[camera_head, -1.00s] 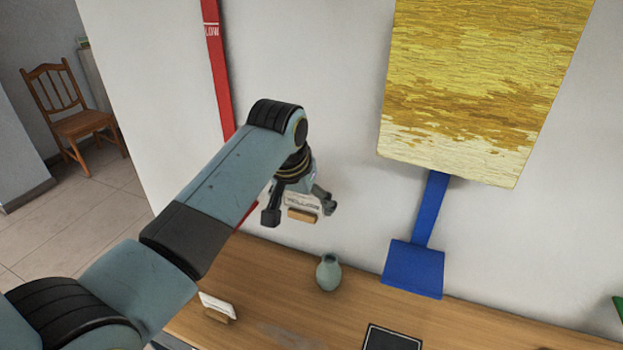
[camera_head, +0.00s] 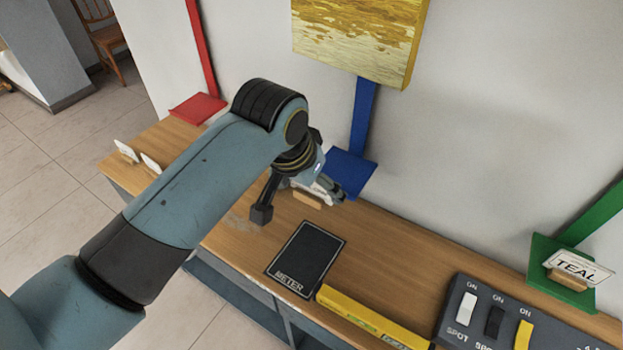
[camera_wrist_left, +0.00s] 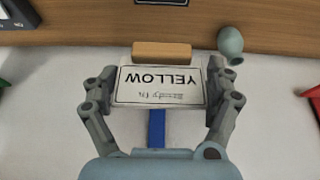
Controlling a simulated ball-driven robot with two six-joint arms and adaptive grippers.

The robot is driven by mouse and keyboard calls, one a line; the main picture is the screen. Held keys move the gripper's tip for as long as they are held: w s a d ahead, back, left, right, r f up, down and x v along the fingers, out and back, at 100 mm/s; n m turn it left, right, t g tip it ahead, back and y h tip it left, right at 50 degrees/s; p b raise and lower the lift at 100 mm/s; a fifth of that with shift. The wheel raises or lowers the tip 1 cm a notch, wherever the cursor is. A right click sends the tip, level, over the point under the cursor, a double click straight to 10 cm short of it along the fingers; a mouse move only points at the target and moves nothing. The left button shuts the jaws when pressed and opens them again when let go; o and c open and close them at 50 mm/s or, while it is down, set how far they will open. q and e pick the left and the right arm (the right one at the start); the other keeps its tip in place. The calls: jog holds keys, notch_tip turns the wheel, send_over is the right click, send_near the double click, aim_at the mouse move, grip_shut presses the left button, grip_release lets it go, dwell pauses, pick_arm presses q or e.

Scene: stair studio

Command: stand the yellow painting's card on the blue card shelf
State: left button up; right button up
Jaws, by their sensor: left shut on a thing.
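My left gripper (camera_head: 305,192) is shut on the yellow painting's card (camera_wrist_left: 160,85), a white card marked YELLOW on a small wooden foot (camera_wrist_left: 161,50). In the left wrist view the card lies between the two fingers, its lettering upside down. In the head view the arm and fingers hide most of the card. The blue card shelf (camera_head: 350,172) is on the wall below the yellow painting (camera_head: 355,35), just behind and to the right of the gripper. I cannot tell the gap between card and shelf. My right gripper is not in view.
A black METER panel (camera_head: 306,258), a yellow bar (camera_head: 370,318) and a switch box (camera_head: 500,320) lie on the wooden counter (camera_head: 390,240). The green shelf (camera_head: 560,275) holds a TEAL card (camera_head: 577,267). The red shelf (camera_head: 198,108) is empty. A vase (camera_wrist_left: 231,44) shows in the wrist view.

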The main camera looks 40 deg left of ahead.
pick_arm(q)
jog(key=shift+w+a+f, duration=0.1)
jog(key=shift+w+f, duration=0.1)
jog(key=shift+w, duration=1.55)
jog(key=shift+w+a+f, duration=0.1)
jog(key=shift+w+f, duration=0.1)
jog(key=shift+w, duration=1.5)
jog(key=shift+w+a+f, duration=0.1)
jog(key=shift+w+f, duration=0.1)
jog(key=shift+w, duration=1.55)
jog(key=shift+w+f, duration=0.2)
jog(key=shift+f, duration=0.1)
jog(key=shift+f+b, duration=0.55)
jog(key=shift+f, duration=0.35)
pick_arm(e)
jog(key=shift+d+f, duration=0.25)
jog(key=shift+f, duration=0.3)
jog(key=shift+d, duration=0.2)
pick_arm(q)
jog(key=o, duration=0.8)
